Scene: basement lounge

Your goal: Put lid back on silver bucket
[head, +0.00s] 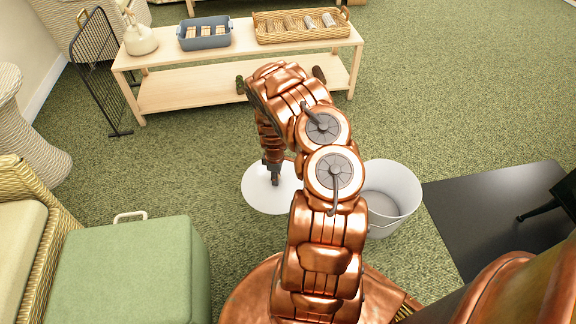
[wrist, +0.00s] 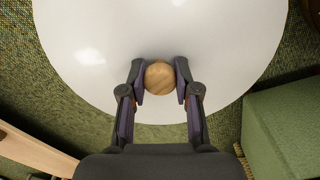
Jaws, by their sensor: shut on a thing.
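A round white lid (head: 258,193) shows in the head view to the left of the bucket, partly hidden by my arm. In the wrist view the lid (wrist: 110,60) fills much of the picture and has a round wooden knob (wrist: 160,77). My gripper (wrist: 160,80) is shut on this knob, one finger on each side. In the head view my gripper (head: 274,176) is over the lid, pointing down. The silver bucket (head: 396,192) stands upright on the carpet to the right of the lid. Its top is open and its inside shows empty. My arm hides its left edge.
A green ottoman (head: 130,270) stands at the lower left. A wooden bench (head: 240,90) at the back carries a blue bin (head: 205,33), a wicker tray (head: 300,25) and a white jug (head: 139,38). A black panel (head: 490,215) lies right of the bucket. Green carpet between is clear.

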